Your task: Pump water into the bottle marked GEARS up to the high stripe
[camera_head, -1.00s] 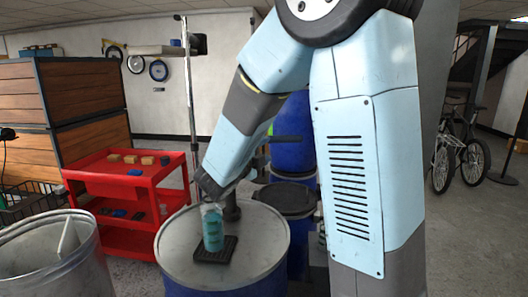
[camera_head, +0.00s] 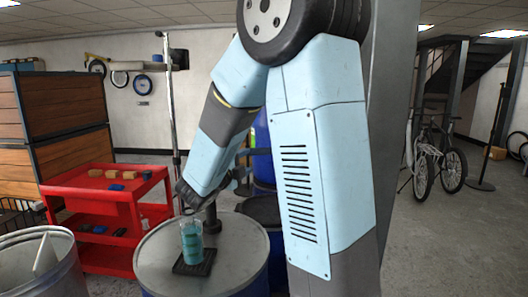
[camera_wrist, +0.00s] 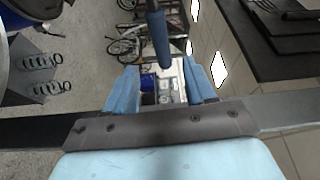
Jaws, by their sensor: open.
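A clear bottle (camera_head: 192,243) with teal bands or contents stands upright on a black mat (camera_head: 207,265). The mat lies on a grey drum lid (camera_head: 237,246). The label, stripes and water level are too small to read. A dark pump-like base (camera_head: 211,217) rises from the lid behind the bottle, and a dark horizontal bar (camera_head: 256,152) shows higher to its right. My gripper (camera_head: 240,179) is above the lid, partly hidden by my arm. In the wrist view my gripper (camera_wrist: 160,72) is open, its blue fingers apart. A blue-grey rod (camera_wrist: 158,35) shows beyond the gap; I cannot tell whether it touches them.
A red tool cart (camera_head: 85,190) with small blocks stands left of the drum. An open metal bin (camera_head: 65,262) is at the front left. Blue barrels (camera_head: 263,160) stand behind my arm. Bicycles (camera_head: 437,155) stand far right, with open floor before them.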

